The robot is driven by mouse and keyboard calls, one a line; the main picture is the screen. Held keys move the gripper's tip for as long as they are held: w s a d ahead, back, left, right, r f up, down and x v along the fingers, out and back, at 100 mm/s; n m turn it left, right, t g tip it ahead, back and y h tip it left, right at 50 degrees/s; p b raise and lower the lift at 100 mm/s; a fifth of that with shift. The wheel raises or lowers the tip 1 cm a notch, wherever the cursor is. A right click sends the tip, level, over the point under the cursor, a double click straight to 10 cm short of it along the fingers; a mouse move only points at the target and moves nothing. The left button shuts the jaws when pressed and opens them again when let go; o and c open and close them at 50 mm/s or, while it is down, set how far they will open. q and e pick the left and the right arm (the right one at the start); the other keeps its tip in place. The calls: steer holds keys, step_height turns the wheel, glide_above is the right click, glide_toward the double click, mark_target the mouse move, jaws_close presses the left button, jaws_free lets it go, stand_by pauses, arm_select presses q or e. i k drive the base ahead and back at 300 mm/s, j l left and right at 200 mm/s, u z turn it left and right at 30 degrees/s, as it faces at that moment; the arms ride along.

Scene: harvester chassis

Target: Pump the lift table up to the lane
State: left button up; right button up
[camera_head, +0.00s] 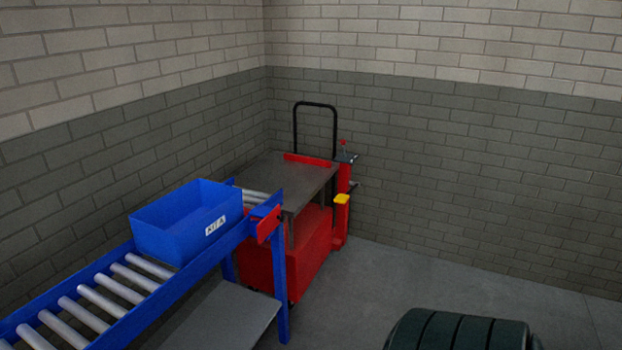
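The lift table (262,173) stands in the room corner, with a flat grey top, a red body (308,262) and a black push handle (316,104) at its back. The lane is a blue roller conveyor (187,297) coming in from the lower left. Its end meets the near left side of the lift table. The table top looks close to the lane's height; I cannot tell whether they are level. A blue bin (178,243) labelled "KIT A" sits on the rollers. Neither gripper shows.
A red plate (269,224) is at the lane's end. A grey shelf (228,318) lies under the lane. A dark green ribbed object (460,332) is at the bottom right. Brick walls close the corner behind. The grey floor (400,283) right of the table is clear.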

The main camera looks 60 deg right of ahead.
mark_target(341, 198)
steer(key=z, duration=1.7)
steer(key=i+l+u, duration=0.15)
steer(key=u, duration=0.25)
steer(key=i+l+u, duration=0.1)
steer(key=u, duration=0.25)
steer(key=i+l+u, duration=0.1)
steer(key=l, duration=0.25)
steer(key=i+l+u, duration=0.1)
steer(key=l, duration=0.25)
steer(key=i+l+u, duration=0.15)
steer(key=l, duration=0.25)
steer(key=i+l+u, duration=0.1)
steer(key=l, duration=0.3)
steer(key=i+l, duration=0.1)
steer(key=l, duration=0.35)
steer(key=i+l, duration=0.15)
steer(key=l, duration=0.3)
steer(key=i+l, duration=0.1)
steer(key=l, duration=0.35)
steer(key=i+l, duration=0.1)
steer(key=l, duration=0.35)
steer(key=i+l+u, duration=0.1)
steer(key=l, duration=0.35)
steer(key=i+l, duration=0.1)
steer(key=l, duration=0.35)
